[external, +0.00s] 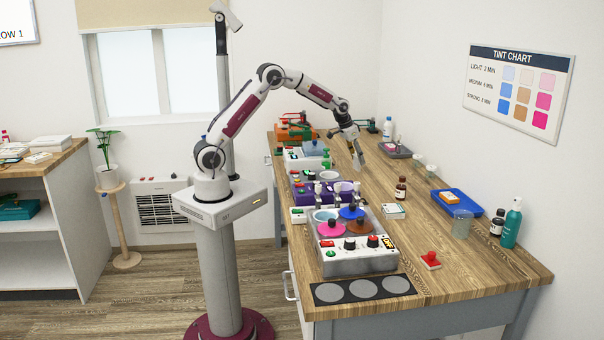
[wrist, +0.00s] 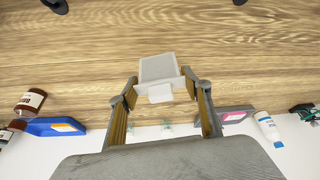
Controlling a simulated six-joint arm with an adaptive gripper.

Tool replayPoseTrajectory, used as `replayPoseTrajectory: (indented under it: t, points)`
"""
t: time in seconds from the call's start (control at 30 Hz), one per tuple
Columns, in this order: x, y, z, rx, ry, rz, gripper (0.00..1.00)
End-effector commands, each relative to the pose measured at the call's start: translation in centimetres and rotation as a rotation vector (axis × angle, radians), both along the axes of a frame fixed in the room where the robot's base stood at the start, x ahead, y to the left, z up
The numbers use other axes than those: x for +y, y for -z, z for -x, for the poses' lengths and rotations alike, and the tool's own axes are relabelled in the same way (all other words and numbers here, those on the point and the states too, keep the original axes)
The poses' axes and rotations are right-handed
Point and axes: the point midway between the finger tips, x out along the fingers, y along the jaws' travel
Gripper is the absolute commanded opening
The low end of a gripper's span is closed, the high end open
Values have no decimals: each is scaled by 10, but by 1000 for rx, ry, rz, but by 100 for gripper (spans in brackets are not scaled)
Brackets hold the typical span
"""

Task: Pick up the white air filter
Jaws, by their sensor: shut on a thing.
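My gripper (wrist: 161,88) is shut on the white air filter (wrist: 158,68) in the wrist view, one finger at each side of it. The filter is a pale block with a small tab at its near edge. In the external view my gripper (external: 354,145) points down above the far part of the wooden table. The filter is too small there to make out clearly. Whether it touches the table I cannot tell.
A blue tray (external: 440,204), bottles (external: 511,225) and a glass beaker (external: 462,224) stand along the right side.

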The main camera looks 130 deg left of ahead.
Motion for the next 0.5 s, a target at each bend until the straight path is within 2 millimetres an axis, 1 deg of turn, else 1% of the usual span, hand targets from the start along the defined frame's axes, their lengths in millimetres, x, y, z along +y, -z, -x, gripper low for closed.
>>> replayPoseTrajectory:
  t: [0.33, 0.5]
  points:
    - [1, -51, 0, -2, 0, -3, 27]
    - [0, -71, 0, -1, 0, -2, 27]
